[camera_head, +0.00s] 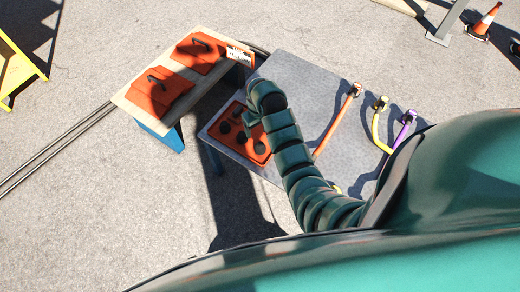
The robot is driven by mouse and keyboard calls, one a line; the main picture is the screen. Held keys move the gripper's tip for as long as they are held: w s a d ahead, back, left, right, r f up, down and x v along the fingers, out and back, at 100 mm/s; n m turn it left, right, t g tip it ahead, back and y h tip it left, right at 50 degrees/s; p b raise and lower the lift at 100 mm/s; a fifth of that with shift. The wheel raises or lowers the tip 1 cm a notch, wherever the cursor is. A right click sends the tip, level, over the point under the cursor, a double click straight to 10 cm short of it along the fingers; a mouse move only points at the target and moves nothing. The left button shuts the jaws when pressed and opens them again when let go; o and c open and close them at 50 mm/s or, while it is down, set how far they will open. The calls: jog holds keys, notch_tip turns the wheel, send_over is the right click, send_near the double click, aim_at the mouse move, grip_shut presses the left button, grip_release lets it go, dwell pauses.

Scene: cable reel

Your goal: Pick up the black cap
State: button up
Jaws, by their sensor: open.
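An orange plate (211,129) with several dark round spots lies at the left end of a grey table (290,75). I cannot tell whether these spots are holes or black caps. Three upright tubes, orange (338,125), yellow (375,127) and purple (402,132), stand at the table's right side, each with a small dark piece at its top end. My green arm reaches up across the table and bends over at its far end. My gripper (247,119) is open above the orange plate and hides part of it. Whether anything lies under it is hidden.
A wooden bench (218,80) with two orange covers (160,96) with black handles and a small sign (240,55) adjoins the table's left side. Dark cables (55,148) run along the ground. A yellow frame (15,68) stands far left, a traffic cone (485,22) top right.

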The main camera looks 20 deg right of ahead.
notch_tip(320, 180, down, 4)
jog(key=shift+b, duration=0.4)
notch_tip(320, 180, down, 6)
jog(key=shift+r+p, duration=0.1)
jog(key=shift+p, duration=0.3)
jog(key=shift+w+d+f+p, duration=0.1)
jog(key=shift+d+f+p, duration=0.15)
jog(key=shift+f, duration=0.45)
jog(key=shift+w+d+f+p, duration=0.1)
jog(key=shift+f+p, duration=0.1)
jog(key=shift+f, duration=0.5)
jog(key=shift+s+f, duration=0.1)
jog(key=shift+f, duration=1.1)
jog(key=c, duration=1.2)
